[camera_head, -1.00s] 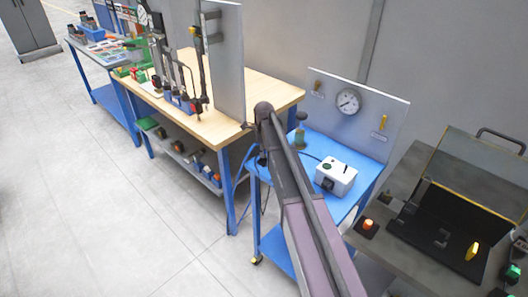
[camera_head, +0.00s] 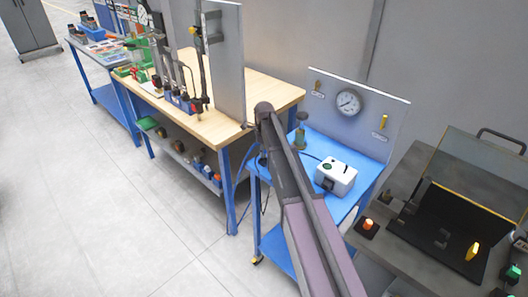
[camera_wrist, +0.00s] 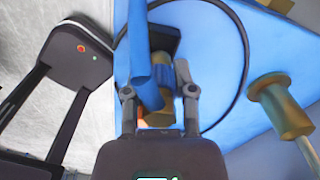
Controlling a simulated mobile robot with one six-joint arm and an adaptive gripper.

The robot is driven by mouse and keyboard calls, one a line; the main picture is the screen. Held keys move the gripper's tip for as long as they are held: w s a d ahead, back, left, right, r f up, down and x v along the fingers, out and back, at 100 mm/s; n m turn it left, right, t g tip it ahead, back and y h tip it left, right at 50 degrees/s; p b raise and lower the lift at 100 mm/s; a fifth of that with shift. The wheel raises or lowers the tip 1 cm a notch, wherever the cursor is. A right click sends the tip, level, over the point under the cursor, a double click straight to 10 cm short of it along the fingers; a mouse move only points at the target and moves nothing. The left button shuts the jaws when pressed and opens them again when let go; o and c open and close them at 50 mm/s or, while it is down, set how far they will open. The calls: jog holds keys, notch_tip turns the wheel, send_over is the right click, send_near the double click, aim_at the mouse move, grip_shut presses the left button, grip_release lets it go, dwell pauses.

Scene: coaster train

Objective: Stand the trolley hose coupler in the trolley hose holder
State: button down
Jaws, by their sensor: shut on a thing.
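In the wrist view my gripper (camera_wrist: 158,95) is shut on the brass-coloured hose coupler (camera_wrist: 160,108). A thick blue hose (camera_wrist: 138,45) runs past the coupler and partly covers it. A dark square block (camera_wrist: 165,40) lies just beyond the coupler, over the blue trolley top (camera_wrist: 215,75); I cannot tell whether they touch or whether this block is the holder. In the head view my arm hides the gripper and coupler beside the blue trolley (camera_head: 325,150).
A brass post (camera_wrist: 280,105) stands right of the gripper in the wrist view. A thin black cable (camera_wrist: 245,50) loops around the work area. A white box (camera_head: 336,176) sits on the trolley, with a gauge panel (camera_head: 355,112) behind. A wooden-topped bench (camera_head: 225,125) stands left.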

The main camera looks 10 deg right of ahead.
jog(key=shift+f+b, duration=0.9)
jog(key=shift+b, duration=0.05)
dwell(2.2)
jog(key=shift+r+p, duration=0.7)
jog(key=shift+f+b, duration=1.1)
jog(key=shift+f, duration=0.05)
dwell(3.0)
